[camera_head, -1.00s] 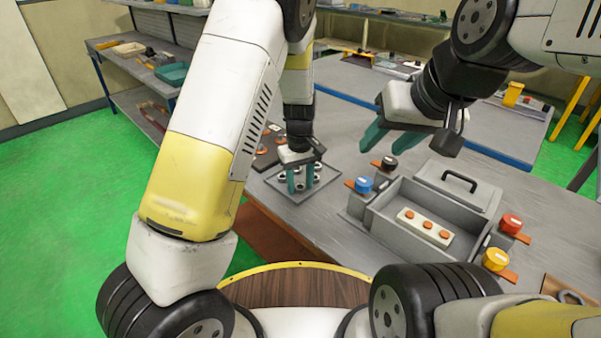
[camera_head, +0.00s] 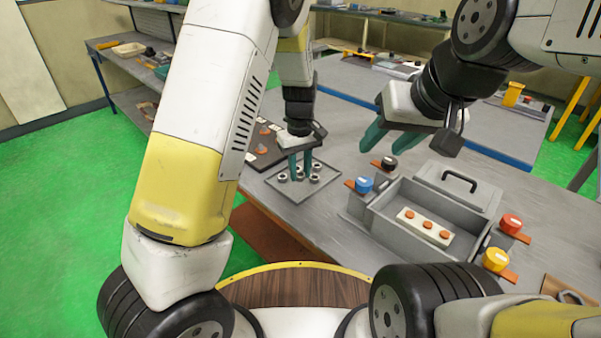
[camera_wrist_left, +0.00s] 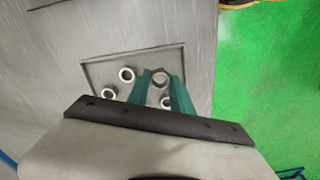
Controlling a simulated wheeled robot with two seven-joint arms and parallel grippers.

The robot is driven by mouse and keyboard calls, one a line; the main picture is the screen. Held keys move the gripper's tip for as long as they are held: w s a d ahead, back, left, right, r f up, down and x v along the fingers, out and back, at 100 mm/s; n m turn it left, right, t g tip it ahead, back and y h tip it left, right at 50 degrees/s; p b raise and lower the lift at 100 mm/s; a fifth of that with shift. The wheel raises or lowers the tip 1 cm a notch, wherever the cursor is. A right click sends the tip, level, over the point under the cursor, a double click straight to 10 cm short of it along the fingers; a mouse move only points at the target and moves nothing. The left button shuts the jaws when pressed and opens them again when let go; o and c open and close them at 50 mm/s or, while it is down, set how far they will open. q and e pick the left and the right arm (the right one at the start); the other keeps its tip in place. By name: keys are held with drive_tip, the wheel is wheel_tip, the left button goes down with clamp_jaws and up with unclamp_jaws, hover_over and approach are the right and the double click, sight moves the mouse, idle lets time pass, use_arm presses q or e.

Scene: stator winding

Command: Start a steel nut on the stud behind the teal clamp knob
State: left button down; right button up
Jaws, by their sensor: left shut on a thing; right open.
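My left gripper (camera_head: 300,178) points down just above a shallow grey tray (camera_head: 273,186) of steel nuts. In the left wrist view its teal fingers (camera_wrist_left: 161,86) are shut on a steel nut (camera_wrist_left: 160,76), held near the tips. Several loose nuts lie in the tray, one to the left (camera_wrist_left: 126,75) and one below it (camera_wrist_left: 108,92). My right gripper (camera_head: 372,138) is open and empty, above the table behind the grey box. A blue knob (camera_head: 363,185) and a black knob (camera_head: 389,163) sit on orange tabs. I cannot make out a teal knob or a stud.
The open grey box (camera_head: 375,222) holds a pale block with orange discs (camera_head: 425,226). A lid with a black handle (camera_head: 459,182) lies behind it. Red (camera_head: 511,223) and yellow (camera_head: 496,259) knobs stand to its right. A dark board (camera_head: 262,150) lies beyond the tray.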

use_arm(q)
drive_tip(key=shift+r, duration=2.25)
